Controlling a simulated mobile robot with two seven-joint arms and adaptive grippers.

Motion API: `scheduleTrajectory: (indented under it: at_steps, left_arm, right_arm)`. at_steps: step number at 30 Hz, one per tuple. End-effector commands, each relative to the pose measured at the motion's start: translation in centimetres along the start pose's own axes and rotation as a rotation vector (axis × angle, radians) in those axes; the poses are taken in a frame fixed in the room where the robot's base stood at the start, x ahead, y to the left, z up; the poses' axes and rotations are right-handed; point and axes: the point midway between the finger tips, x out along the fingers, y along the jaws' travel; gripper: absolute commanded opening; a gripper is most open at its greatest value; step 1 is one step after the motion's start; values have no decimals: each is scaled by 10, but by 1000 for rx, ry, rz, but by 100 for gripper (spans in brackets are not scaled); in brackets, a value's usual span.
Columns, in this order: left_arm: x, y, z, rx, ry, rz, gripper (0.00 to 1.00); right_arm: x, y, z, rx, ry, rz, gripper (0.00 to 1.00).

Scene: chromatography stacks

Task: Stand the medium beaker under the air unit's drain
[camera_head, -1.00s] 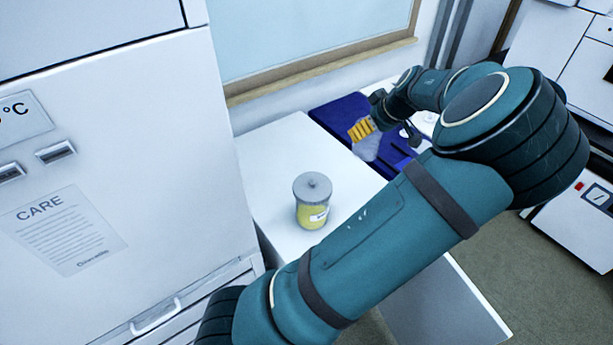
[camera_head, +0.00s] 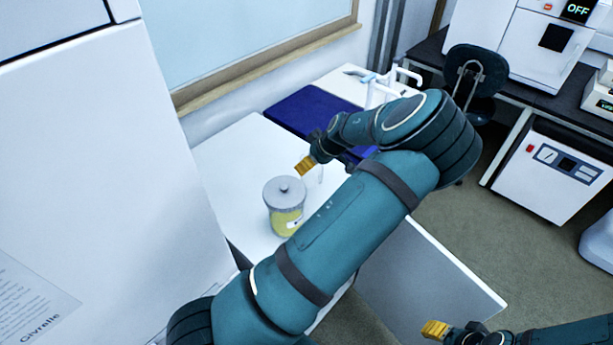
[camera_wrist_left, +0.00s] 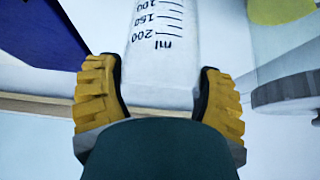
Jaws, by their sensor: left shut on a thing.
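The medium beaker (camera_wrist_left: 160,60) is clear, with dark ml marks up to 200. It sits between the yellow finger pads of my left gripper (camera_wrist_left: 160,100) in the left wrist view. In the head view the left gripper (camera_head: 306,166) is shut on it, just behind and right of a lidded jar. The beaker is faint there, and I cannot tell how high it is held. A white unit (camera_head: 550,172) with a red button and gauge stands under the right bench; no drain can be made out.
The grey-lidded jar (camera_head: 285,208) with yellow contents stands on the white table (camera_head: 232,165); its lid is close by in the left wrist view (camera_wrist_left: 287,94). A blue mat (camera_head: 300,110) lies behind. A chair (camera_head: 475,78) stands right. The floor (camera_head: 480,225) between is clear.

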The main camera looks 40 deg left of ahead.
Motion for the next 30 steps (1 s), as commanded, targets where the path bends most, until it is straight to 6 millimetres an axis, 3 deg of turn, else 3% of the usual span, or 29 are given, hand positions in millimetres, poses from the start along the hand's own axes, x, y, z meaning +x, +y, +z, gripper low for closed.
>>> scheduleTrajectory:
  at_steps: [12,24,25,27,30]
  left_arm:
    - [42,0,25,-1,1,0,34]
    - [48,1,29,-1,1,2,34]
    - [47,1,29,-1,0,2,81]
    - [47,1,29,-1,0,2,100]
    - [47,1,29,-1,0,2,100]
  right_arm:
    - [1,0,0,0,0,0,47]
    - [4,1,0,0,0,0,47]
    - [4,1,0,0,0,0,47]
    - [3,1,0,0,0,0,47]
    - [3,1,0,0,0,0,47]
